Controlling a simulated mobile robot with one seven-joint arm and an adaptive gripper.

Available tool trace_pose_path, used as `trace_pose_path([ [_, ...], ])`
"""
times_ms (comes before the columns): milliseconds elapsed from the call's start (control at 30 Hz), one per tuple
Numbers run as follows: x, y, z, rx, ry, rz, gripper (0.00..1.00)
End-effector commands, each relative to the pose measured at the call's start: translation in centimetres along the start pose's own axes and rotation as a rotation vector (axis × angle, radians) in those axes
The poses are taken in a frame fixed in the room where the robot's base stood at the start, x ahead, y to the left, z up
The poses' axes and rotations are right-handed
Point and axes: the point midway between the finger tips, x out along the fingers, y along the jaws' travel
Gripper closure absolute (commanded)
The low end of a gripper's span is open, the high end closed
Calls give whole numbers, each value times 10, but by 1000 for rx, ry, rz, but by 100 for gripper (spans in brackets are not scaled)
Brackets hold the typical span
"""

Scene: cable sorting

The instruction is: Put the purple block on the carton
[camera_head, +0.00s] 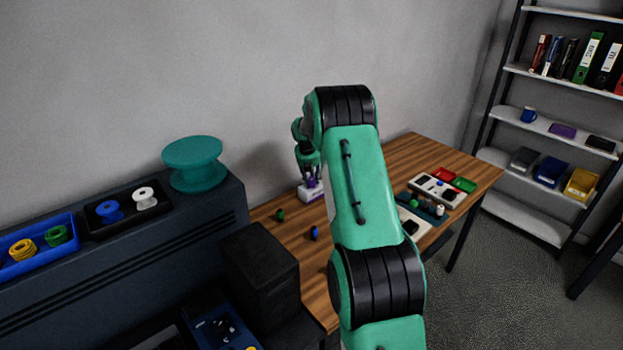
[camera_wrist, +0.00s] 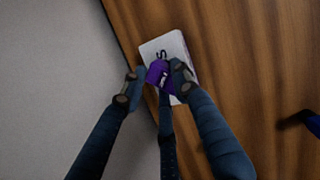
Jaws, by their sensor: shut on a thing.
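My gripper (camera_head: 309,178) is shut on the purple block (camera_head: 311,184) near the back edge of the wooden table. The white carton (camera_head: 312,196), with dark lettering, lies on the table directly below the block. In the wrist view the carton (camera_wrist: 178,46) shows behind the block and fingers. The block overlaps the carton in both views; I cannot tell if it touches the carton's top or hangs slightly above.
A green spool-like piece (camera_head: 280,215) and a blue one (camera_head: 314,233) stand on the table in front of the carton. A black box (camera_head: 260,262) stands left of the table. Trays and small parts lie to the right, partly behind my arm. The wall is close behind.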

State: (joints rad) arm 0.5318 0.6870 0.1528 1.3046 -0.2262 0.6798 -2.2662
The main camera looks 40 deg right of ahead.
Motion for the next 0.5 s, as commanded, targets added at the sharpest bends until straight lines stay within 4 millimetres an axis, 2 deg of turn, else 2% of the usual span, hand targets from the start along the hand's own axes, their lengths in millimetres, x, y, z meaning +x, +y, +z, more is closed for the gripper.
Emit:
trace_pose_path([
  [100,2,0,0,0,0,0,100],
  [133,1,0,0,0,0,0,65],
  [200,1,0,0,0,0,0,51],
  [500,1,0,0,0,0,0,51],
])
